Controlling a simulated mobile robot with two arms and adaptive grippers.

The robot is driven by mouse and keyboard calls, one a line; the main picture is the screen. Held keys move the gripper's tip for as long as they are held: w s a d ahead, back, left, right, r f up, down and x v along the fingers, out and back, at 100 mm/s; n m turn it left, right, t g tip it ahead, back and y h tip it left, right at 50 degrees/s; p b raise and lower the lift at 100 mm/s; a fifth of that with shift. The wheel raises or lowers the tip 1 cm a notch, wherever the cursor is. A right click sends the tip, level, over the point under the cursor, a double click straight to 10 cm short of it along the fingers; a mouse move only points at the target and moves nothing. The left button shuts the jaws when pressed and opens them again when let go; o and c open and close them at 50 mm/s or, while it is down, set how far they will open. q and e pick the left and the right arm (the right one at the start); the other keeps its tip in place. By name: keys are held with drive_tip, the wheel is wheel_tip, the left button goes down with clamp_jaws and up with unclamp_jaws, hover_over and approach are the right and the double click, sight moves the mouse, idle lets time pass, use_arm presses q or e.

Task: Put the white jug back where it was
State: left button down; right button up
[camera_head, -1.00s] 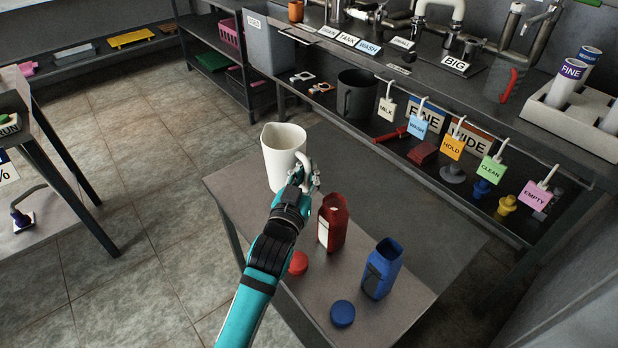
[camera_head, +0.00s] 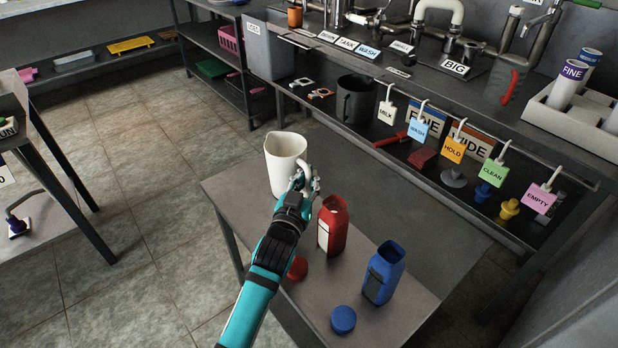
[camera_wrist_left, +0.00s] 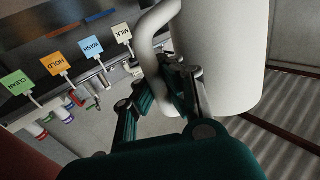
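The white jug (camera_head: 284,168) stands upright at the far left part of the small grey table (camera_head: 225,192). Its handle faces my left gripper (camera_head: 308,184). In the left wrist view the jug (camera_wrist_left: 222,50) fills the upper right, and the fingers of my left gripper (camera_wrist_left: 165,90) close around the lower part of the handle (camera_wrist_left: 146,45). I cannot tell whether the jug's base touches the table. My right gripper is not in view.
A red bottle (camera_head: 332,228) and a blue bottle (camera_head: 382,275) stand open on the table, near a red cap (camera_head: 297,268) and a blue cap (camera_head: 343,319). A dark grey jug (camera_head: 355,100) sits on the shelf behind. The table's right rear is clear.

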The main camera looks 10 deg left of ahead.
use_arm(q)
drive_tip(key=c, duration=1.5)
unclamp_jaws()
drive_tip(key=shift+r, duration=0.25)
drive_tip(key=shift+s+a+f+p, duration=0.15)
drive_tip(key=shift+s+p, duration=0.1)
drive_tip(key=shift+s, duration=0.35)
drive_tip(key=shift+s+a+p, duration=0.1)
drive_tip(key=shift+s+p, duration=0.1)
drive_tip(key=shift+s, duration=0.4)
drive_tip(key=s, duration=0.3)
drive_tip(key=s+a+p, duration=0.1)
drive_tip(key=s, duration=0.2)
drive_tip(key=s+a, duration=0.1)
drive_tip(key=s, duration=0.2)
drive_tip(key=shift+s, duration=0.2)
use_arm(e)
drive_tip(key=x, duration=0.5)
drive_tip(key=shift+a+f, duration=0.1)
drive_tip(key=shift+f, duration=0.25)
use_arm(q)
drive_tip(key=shift+f, duration=0.1)
